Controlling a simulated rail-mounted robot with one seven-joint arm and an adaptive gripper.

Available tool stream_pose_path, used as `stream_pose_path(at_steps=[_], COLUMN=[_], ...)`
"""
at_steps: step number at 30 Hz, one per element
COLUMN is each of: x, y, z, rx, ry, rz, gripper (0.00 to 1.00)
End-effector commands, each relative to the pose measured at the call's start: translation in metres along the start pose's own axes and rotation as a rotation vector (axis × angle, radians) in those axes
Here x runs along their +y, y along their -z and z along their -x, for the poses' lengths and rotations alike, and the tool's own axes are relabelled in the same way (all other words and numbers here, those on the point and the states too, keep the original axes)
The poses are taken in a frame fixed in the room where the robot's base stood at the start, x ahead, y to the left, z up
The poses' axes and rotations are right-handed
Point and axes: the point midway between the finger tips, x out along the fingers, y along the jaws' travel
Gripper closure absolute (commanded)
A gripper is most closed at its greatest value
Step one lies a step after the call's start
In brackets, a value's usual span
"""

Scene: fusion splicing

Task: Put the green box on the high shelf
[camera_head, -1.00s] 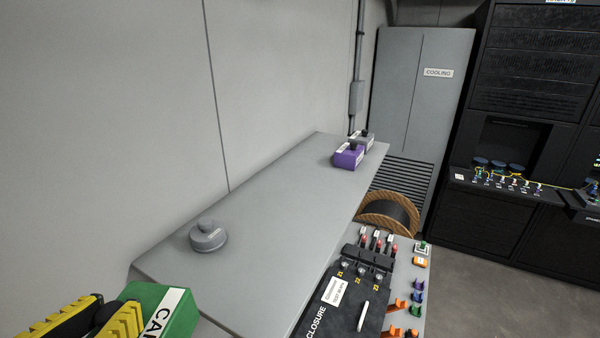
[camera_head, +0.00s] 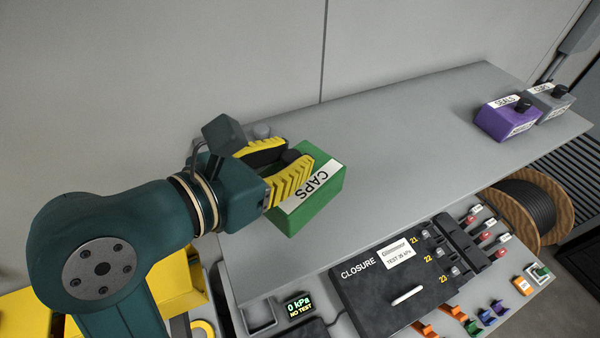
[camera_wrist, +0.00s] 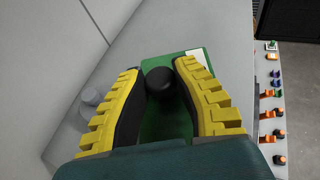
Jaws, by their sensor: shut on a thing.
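The green box (camera_head: 318,203) has a white CAPS label and a black knob (camera_wrist: 163,85) on top. My gripper (camera_head: 284,172) is shut on the knob, with a yellow finger on each side of it. The green box also shows under the fingers in the wrist view (camera_wrist: 178,122). It is over the left part of the high grey shelf (camera_head: 400,140). I cannot tell whether its underside touches the shelf.
A purple SEALS box (camera_head: 505,120) and a grey box (camera_head: 549,101) stand at the shelf's right end. A round grey object (camera_wrist: 92,98) sits left of my gripper. The shelf's middle is clear. Below are a black closure (camera_head: 385,285) and a cable spool (camera_head: 530,208).

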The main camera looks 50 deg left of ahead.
Motion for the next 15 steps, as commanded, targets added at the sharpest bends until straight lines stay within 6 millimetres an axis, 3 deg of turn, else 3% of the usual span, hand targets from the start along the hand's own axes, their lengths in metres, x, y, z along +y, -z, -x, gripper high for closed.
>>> stream_pose_path(at_steps=[10, 15], x=[-0.001, -0.001], y=[0.048, 0.051], z=[-0.017, -0.018], rx=[-0.003, -0.005], ry=[0.0, -0.001], rz=[-0.001, -0.005], gripper=[1.0, 1.0])
